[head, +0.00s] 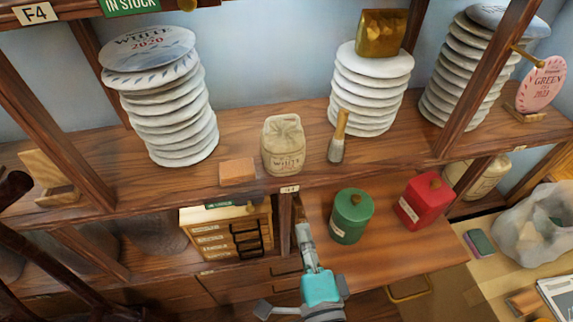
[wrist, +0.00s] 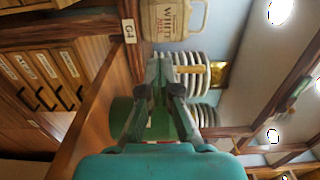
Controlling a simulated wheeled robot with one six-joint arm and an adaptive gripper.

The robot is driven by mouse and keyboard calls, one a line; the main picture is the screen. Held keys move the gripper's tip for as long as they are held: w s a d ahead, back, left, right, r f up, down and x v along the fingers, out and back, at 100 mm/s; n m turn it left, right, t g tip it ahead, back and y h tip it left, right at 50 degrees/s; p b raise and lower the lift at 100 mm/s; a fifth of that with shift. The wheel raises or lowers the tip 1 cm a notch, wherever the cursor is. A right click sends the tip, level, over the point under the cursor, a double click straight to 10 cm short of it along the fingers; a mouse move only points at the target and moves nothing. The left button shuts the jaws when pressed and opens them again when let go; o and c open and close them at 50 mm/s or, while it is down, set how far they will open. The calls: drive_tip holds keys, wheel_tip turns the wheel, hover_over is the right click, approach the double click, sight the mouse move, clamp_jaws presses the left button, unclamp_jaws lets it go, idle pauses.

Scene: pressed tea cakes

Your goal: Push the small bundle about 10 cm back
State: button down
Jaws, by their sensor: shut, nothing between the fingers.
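The small bundle (head: 283,146) is a beige paper-wrapped block with printed lettering. It stands upright near the front edge of the upper shelf (head: 255,165), between two stacks of tea cakes.
An orange-brown block (head: 237,171) sits left of the bundle, and a brush (head: 338,140) stands to its right. White cake stacks (head: 170,115) (head: 370,90) flank them. A green canister (head: 351,215) and a red canister (head: 424,200) stand below. The shelf behind the bundle looks clear.

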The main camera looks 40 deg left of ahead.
sight(286, 168)
drive_tip(key=x, duration=1.4)
drive_tip(key=shift+w+a, duration=0.1)
drive_tip(key=shift+a, duration=0.1)
